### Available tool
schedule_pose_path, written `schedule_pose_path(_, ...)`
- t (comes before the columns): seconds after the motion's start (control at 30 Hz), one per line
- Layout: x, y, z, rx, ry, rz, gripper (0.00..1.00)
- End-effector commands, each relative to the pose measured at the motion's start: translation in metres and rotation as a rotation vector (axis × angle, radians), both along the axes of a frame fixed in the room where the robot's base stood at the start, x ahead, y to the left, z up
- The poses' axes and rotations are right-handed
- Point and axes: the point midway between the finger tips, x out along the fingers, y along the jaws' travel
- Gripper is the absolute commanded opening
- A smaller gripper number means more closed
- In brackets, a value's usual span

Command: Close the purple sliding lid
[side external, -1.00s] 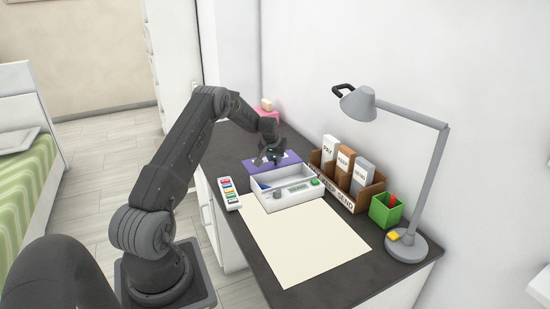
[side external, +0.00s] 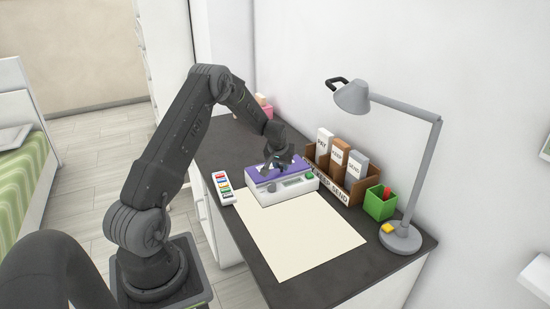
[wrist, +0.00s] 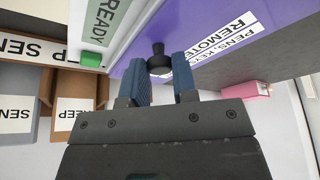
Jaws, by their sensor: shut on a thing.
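The purple sliding lid (side external: 264,174) lies on the white box (side external: 291,190) and covers most of its top. The lid also shows in the wrist view (wrist: 205,22), with a white label reading "PENS, KEYS" and "REMOTE". A small dark knob (wrist: 158,62) stands on the lid. My gripper (side external: 279,166) is over the lid, with its two blue fingers on either side of the knob, shut on it; the fingertips (wrist: 162,70) show in the wrist view. The arm hides part of the lid in the side view.
A brown letter sorter (side external: 340,181), a green pen cup (side external: 380,203) and a grey lamp (side external: 400,236) stand right of the box. A colour-tabbed strip (side external: 223,188) lies left. A cream mat (side external: 300,240) in front is clear. A pink item (side external: 265,106) sits behind.

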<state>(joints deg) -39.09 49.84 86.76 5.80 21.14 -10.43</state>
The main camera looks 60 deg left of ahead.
Motion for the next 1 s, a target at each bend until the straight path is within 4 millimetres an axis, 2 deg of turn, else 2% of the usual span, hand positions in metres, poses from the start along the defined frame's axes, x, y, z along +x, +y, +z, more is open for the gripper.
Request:
schedule_pose_path(0.33, 0.0, -0.005, 0.0, 0.0, -0.001, -0.001, 0.0)
schedule_pose_path(0.37, 0.0, -0.005, 0.0, 0.0, -0.001, -0.001, 0.28)
schedule_pose_path(0.6, 0.0, -0.004, 0.0, 0.001, -0.001, 0.0, 0.51)
schedule_pose_path(0.87, 0.0, -0.004, 0.001, 0.001, -0.001, 0.0, 0.53)
schedule_pose_path(1.0, -0.002, -0.006, 0.011, 0.002, -0.002, 0.0, 0.53)
